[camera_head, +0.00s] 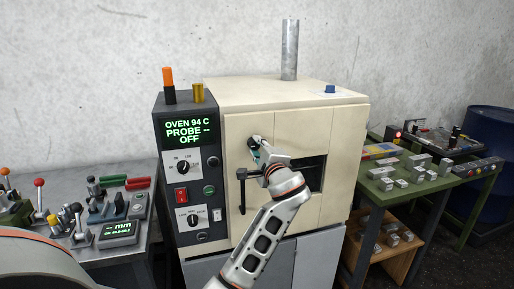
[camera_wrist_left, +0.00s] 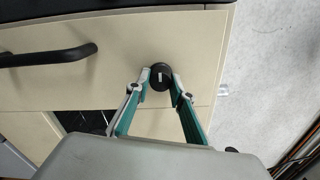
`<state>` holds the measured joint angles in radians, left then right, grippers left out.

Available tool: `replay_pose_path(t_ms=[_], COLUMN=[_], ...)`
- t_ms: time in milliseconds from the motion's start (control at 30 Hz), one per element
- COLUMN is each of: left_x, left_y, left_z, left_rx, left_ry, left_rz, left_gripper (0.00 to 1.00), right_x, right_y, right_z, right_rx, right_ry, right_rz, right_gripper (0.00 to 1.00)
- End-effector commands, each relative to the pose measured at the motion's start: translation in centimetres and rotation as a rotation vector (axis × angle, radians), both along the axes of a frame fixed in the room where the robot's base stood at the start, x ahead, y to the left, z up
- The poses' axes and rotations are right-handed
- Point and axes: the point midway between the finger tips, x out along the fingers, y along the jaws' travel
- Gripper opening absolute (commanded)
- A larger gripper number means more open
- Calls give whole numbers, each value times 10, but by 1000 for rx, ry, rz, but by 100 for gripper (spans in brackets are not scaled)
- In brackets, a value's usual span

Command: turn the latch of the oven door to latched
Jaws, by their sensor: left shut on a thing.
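The oven (camera_head: 295,100) is a cream box with a dark control panel on its left, and its cream door (camera_head: 240,130) faces me. The latch is a small round black knob (camera_head: 253,142) on the upper left of the door. In the left wrist view the knob (camera_wrist_left: 160,73) shows a short pale mark on its face. My left gripper (camera_head: 258,150) reaches up to it. In the left wrist view its teal-padded fingertips (camera_wrist_left: 160,86) are closed on the knob from both sides. The fingers partly hide the knob in the head view. My right gripper is not in view.
A black door handle (camera_head: 242,190) sits just below the knob. The panel display (camera_head: 188,131) reads OVEN 94 C, PROBE --, OFF. A dark window (camera_head: 308,174) is right of my gripper. Benches with tools and metal blocks stand on both sides.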

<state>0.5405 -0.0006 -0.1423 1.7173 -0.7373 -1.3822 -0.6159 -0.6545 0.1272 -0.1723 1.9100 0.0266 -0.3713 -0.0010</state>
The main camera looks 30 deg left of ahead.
Motion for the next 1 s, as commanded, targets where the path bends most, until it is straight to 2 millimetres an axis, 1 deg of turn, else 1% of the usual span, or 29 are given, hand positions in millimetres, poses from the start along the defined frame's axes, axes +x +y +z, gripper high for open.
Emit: replay_pose_path(t_ms=[100, 133, 167, 200, 500, 633, 767, 1000], left_x=[0, 0, 0, 0, 0, -4, -16, -49], left_y=[0, 0, 0, 0, 0, -6, -21, -58], left_z=[0, 0, 0, 0, 0, -1, -1, -1], left_rx=[-1, -1, -1, -1, -1, -2, -4, -6], left_ry=[-1, -1, -1, -1, -1, 0, 0, 0], left_rz=[-1, -1, -1, -1, -1, -2, -3, -3], left_gripper=[1, 28, 36, 39, 39, 39, 39, 39], right_x=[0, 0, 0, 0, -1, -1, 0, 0], right_y=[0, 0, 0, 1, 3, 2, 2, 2], right_z=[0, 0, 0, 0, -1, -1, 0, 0], right_rx=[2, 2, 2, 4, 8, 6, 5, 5], right_ry=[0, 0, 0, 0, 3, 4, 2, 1], right_rz=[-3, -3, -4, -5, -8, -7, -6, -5], right_gripper=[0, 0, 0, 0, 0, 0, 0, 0])
